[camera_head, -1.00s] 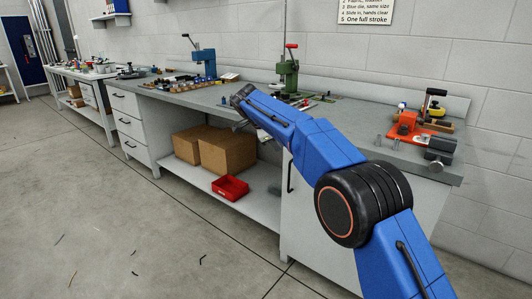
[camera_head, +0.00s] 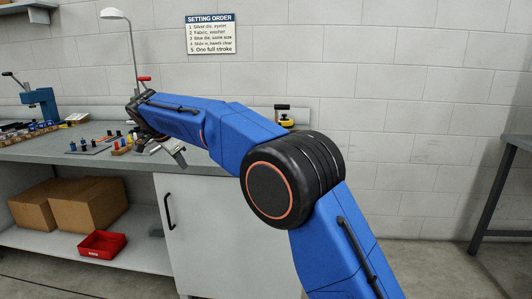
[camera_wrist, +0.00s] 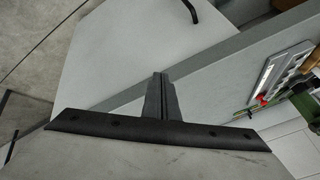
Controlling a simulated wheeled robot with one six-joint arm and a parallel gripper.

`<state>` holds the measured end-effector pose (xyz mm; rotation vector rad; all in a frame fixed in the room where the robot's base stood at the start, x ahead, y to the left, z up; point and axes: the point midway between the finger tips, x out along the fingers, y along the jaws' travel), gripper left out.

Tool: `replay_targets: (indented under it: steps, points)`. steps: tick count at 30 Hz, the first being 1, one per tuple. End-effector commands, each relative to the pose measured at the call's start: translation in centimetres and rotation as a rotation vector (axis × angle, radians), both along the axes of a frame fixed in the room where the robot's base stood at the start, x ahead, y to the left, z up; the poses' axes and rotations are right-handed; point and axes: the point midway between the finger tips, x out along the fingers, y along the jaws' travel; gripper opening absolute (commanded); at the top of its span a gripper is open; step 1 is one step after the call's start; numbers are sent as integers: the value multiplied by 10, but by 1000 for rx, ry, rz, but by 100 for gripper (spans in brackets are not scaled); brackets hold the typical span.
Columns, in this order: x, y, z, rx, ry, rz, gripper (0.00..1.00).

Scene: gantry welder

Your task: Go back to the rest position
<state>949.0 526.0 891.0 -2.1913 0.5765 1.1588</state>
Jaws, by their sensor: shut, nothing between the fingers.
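My blue arm reaches up and left across the head view. My gripper (camera_head: 181,157) hangs at its far end, near the front edge of the grey workbench (camera_head: 60,151). In the wrist view, the two dark fingers of my gripper (camera_wrist: 160,76) lie side by side, shut with nothing between them. They point toward the bench edge and the pale cabinet front. The arm hides part of the bench top behind it.
A blue press (camera_head: 42,106) stands on the bench at left. Small coloured parts (camera_head: 118,142) lie near my gripper. Cardboard boxes (camera_head: 90,205) and a red bin (camera_head: 101,245) sit on the lower shelf. A dark table (camera_head: 495,190) stands at far right; floor between is clear.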

Motion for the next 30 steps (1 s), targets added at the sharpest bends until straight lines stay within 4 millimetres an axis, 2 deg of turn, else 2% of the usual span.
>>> replay_targets:
  steps: [1, 3, 8, 14, 18, 23, 30]
  points:
    - [1, -25, 10, -7, 9, 10, 0]
    - [0, -56, 19, -23, 25, 35, 0]
    - [-8, -126, 37, -54, 58, 91, 0]
    - [-29, -210, 52, -86, 96, 161, 0]
    - [-51, -266, 58, -106, 119, 211, 0]
    - [-82, -326, 60, -125, 143, 267, 0]
    - [-139, -407, 52, -150, 169, 351, 0]
